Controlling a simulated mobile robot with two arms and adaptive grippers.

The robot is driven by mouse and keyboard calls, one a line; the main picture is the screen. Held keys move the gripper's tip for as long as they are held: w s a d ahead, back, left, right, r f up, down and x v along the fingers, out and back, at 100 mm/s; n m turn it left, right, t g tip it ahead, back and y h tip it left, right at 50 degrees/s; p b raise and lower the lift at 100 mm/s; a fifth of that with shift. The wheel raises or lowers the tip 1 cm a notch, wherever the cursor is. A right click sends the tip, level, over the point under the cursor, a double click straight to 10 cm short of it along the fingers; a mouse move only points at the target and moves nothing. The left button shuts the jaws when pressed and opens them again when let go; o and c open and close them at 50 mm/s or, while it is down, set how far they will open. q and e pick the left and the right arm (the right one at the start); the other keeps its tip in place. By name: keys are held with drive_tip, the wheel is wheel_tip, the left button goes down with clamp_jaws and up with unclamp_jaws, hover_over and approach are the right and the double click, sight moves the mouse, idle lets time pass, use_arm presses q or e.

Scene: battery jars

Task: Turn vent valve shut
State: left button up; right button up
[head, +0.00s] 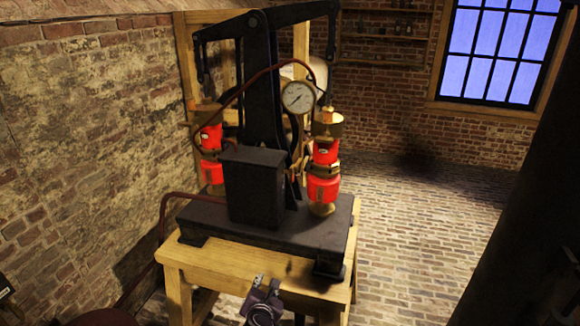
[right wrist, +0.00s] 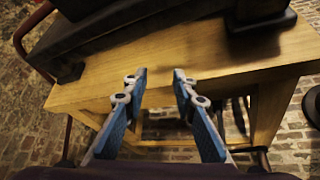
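A black pump-like machine stands on a dark base plate (head: 190,213) on a wooden table (head: 220,262). It has a round white gauge (head: 298,97) and two red cylinders with brass fittings, one at the left (head: 211,140) and one at the right (head: 323,175). I cannot tell which part is the vent valve. My right gripper (head: 266,284) is low at the table's front edge, below the base plate. In the right wrist view it (right wrist: 159,80) is open and empty, its blue fingers apart before the table edge. My left gripper is not in view.
A dark red hose (head: 165,205) runs from the machine down the table's left side. A black box (head: 253,187) stands at the front of the base. A brick wall (head: 90,140) is close on the left. The brick floor (head: 430,230) to the right is clear.

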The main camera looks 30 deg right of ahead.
drive_tip(key=w+d+r+n+t+h+p, duration=0.1)
drive_tip(key=d+r+h, duration=0.1)
drive_tip(key=r, duration=0.7)
drive_tip(key=w+d+r+n+t+h, duration=0.1)
drive_tip(key=w+r+h, duration=0.1)
drive_tip(key=r, duration=0.8)
drive_tip(key=h, duration=0.3)
approach(290, 173)
drive_tip(key=x, duration=0.2)
drive_tip(key=shift+n+g, duration=0.4)
drive_tip(key=p+x, duration=0.1)
drive_tip(key=x, duration=0.1)
drive_tip(key=p+x, duration=0.1)
drive_tip(key=x, duration=0.2)
drive_tip(key=p+x, duration=0.1)
drive_tip(key=x, duration=0.1)
drive_tip(key=shift+w+d+r, duration=0.15)
drive_tip(key=shift+r, duration=0.15)
drive_tip(key=shift+c, duration=0.5)
clamp_jaws()
